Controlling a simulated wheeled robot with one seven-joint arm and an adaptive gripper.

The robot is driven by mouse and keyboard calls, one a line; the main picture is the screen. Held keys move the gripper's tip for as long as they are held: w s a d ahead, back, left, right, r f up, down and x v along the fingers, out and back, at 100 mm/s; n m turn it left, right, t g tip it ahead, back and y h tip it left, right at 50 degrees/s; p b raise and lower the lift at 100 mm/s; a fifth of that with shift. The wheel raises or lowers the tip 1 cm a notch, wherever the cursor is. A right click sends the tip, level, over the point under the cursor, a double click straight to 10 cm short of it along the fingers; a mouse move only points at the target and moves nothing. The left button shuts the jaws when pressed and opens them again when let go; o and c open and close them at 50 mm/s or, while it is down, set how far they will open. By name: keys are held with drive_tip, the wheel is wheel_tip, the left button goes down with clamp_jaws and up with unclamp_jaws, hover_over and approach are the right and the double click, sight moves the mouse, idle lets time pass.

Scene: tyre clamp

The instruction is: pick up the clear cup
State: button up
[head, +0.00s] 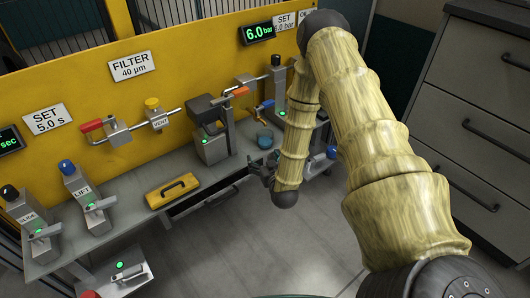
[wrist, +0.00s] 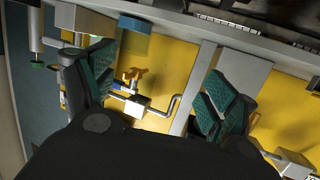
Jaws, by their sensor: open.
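The clear cup (head: 264,138) stands on the grey bench, right of the grey clamp block. It looks see-through with a bluish tint. In the wrist view the cup (wrist: 134,45) shows upside down near the top, with a blue band at its base end and yellow panel showing through. My gripper (head: 262,172) is in front of the bench edge, nearer than the cup and apart from it. In the wrist view my gripper (wrist: 155,88) has its two green-padded fingers wide apart with nothing held between them; the cup lies beyond, nearer the left finger.
A grey clamp block (head: 212,145) stands left of the cup, and valve fittings (head: 278,78) rise behind it. A dark drawer (head: 205,198) sits below the bench edge. Grey cabinets (head: 480,120) stand at right.

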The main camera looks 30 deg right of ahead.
drive_tip(key=t+h+b, duration=0.1)
drive_tip(key=t+b, duration=0.1)
drive_tip(key=b, duration=0.2)
approach(267, 140)
drive_tip(key=w, duration=0.2)
drive_tip(key=shift+m+h, duration=0.4)
drive_tip(key=shift+b+x, duration=1.8)
drive_tip(key=shift+x, duration=1.85)
drive_tip(key=shift+b+x, duration=1.3)
drive_tip(key=shift+x, duration=0.85)
drive_tip(key=shift+d, duration=0.1)
drive_tip(key=c, duration=1.2)
drive_tip(key=shift+r, duration=0.15)
